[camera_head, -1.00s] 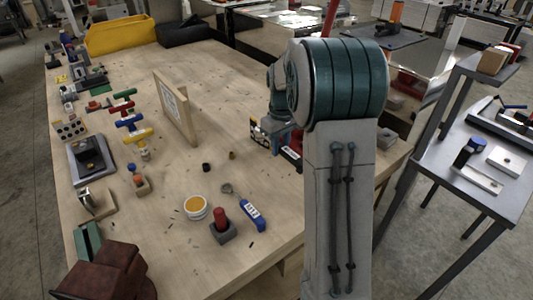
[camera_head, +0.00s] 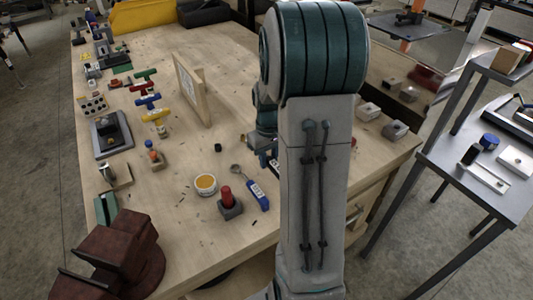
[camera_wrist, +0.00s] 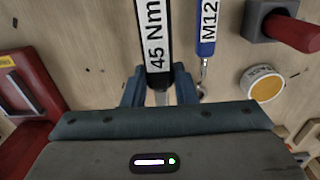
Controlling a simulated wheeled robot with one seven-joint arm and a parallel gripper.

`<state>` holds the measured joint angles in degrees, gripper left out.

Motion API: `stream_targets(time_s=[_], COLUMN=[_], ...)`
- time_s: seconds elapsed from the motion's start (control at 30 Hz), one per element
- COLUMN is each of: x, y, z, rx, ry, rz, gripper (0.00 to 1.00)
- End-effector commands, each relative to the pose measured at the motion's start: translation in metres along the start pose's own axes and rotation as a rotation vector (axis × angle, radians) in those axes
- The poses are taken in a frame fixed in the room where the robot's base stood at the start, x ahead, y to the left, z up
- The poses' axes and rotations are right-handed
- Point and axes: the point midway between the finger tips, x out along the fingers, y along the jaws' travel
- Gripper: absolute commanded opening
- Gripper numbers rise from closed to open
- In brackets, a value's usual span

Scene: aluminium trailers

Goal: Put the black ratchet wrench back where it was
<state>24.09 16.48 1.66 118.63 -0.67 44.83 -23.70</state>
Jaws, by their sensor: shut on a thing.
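In the wrist view the black ratchet wrench (camera_wrist: 154,30), with a white "45 Nm" label, lies between the two fingers of my gripper (camera_wrist: 159,88). The gripper is shut on its near end. The wrench's far end runs out of the top of the picture. The wooden tabletop (camera_wrist: 100,35) is behind it; I cannot tell the gap. In the head view my arm hides most of the gripper and the wrench. A blue "M12" wrench (camera_wrist: 207,30) lies just right of the black wrench; it also shows in the head view (camera_head: 258,196).
A red-handled tool in a grey block (camera_head: 230,205) and a round white tub (camera_head: 206,184) stand beside the blue wrench. An upright wooden board (camera_head: 190,88) and coloured T-handles (camera_head: 148,102) are further left. A red object (camera_wrist: 22,95) is left in the wrist view.

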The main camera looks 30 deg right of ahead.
Motion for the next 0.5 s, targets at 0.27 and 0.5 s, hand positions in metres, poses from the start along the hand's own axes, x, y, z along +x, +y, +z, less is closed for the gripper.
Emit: stream_targets(time_s=[0.27,0.5], x=[0.031,0.055], y=[-0.002,-0.002], z=[-0.001,-0.001], rx=[-0.005,-0.005], ry=[-0.001,-0.001], rz=[0.000,0.000], gripper=[0.00,0.00])
